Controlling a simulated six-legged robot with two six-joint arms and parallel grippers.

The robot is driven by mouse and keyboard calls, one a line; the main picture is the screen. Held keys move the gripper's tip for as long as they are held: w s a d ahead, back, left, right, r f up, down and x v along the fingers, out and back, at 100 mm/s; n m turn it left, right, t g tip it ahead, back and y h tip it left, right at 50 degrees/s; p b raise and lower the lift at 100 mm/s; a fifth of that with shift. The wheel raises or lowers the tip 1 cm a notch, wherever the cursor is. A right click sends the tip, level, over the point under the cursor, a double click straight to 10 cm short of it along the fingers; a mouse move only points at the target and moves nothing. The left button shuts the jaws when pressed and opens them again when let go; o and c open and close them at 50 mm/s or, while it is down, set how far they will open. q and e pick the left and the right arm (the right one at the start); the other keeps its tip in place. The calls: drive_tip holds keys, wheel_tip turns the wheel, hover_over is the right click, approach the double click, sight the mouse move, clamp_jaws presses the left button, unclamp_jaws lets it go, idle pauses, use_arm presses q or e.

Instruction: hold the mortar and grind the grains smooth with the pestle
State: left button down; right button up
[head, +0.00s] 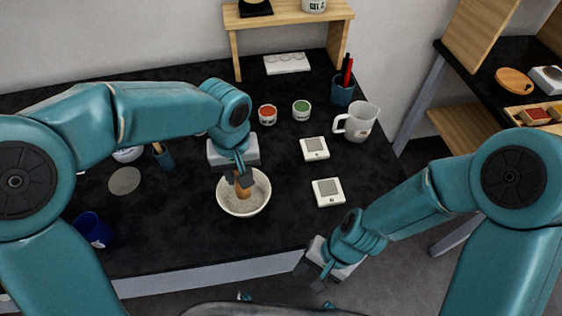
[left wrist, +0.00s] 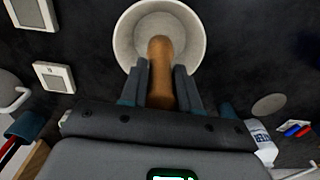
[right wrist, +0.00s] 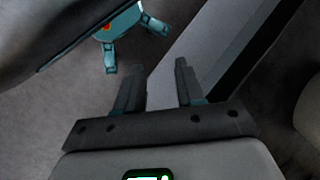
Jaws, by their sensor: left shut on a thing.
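The mortar (head: 264,204) is a pale round bowl standing upright on the dark worktop; it also shows in the left wrist view (left wrist: 123,32). A speckled pale layer, apparently the grains (head: 251,206), lies inside; its smoothness is unclear. The brown wooden pestle (head: 241,191) has its lower end within the bowl. My left gripper (head: 240,178) is shut on the pestle (left wrist: 160,80) from above, just over the mortar. My right gripper (head: 318,278) is open and empty beyond the worktop's front edge, away from the mortar. Its parted fingers show in the right wrist view (right wrist: 160,75).
Two white square devices (head: 315,148) (head: 328,192) lie right of the mortar. A white jug (head: 358,121), red and green tubs (head: 267,115) (head: 301,110) and a pen cup (head: 343,95) stand behind. A blue cup (head: 93,229) is front left. Worktop before the mortar is clear.

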drive_tip(key=a+r+y, duration=0.1)
drive_tip(key=a+r, duration=0.3)
drive_tip(key=r, duration=0.1)
drive_tip(key=n+t, duration=0.4)
drive_tip(key=n, duration=0.8)
approach(267, 181)
drive_tip(key=x, duration=1)
drive_tip(key=shift+w+a+f, duration=0.1)
drive_tip(key=shift+a+f, duration=0.1)
drive_tip(key=shift+f, duration=0.05)
clamp_jaws()
